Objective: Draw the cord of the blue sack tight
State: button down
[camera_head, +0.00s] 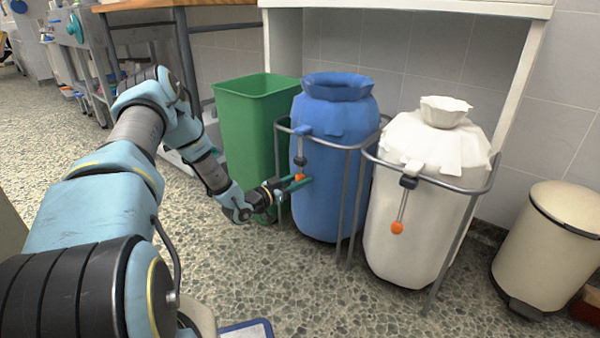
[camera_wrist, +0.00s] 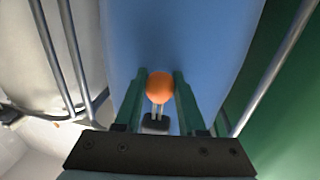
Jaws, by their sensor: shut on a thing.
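The blue sack (camera_head: 338,190) stands in a grey metal frame (camera_head: 347,200), its gathered mouth (camera_head: 338,88) open wide at the top. Its short cord hangs at its front, with a dark cord lock (camera_head: 301,160) and an orange ball (camera_head: 299,176) at the end. My gripper (camera_head: 295,184) reaches in from the left and is shut on the orange ball. In the wrist view the ball (camera_wrist: 159,87) sits between the two green fingers of my gripper (camera_wrist: 159,90), with the dark lock (camera_wrist: 155,123) just beside it and the blue cloth behind.
A white sack (camera_head: 420,215) with a narrower neck stands to the right; its orange ball (camera_head: 397,228) hangs on a longer cord. A green bin (camera_head: 245,130) stands left of the blue sack. A beige pedal bin (camera_head: 550,250) is far right.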

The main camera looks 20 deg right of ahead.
notch_tip(320, 180, down, 3)
jog(key=shift+a+r, duration=0.1)
jog(key=shift+r, duration=0.05)
jog(key=c, duration=0.8)
grip_release()
jog(key=shift+c, duration=0.2)
jog(key=o, duration=0.3)
jog(key=shift+o, duration=0.2)
jog(key=p+v, duration=0.3)
jog(key=v, duration=0.7)
jog(key=shift+a, duration=0.35)
jog(key=shift+s+r, duration=0.1)
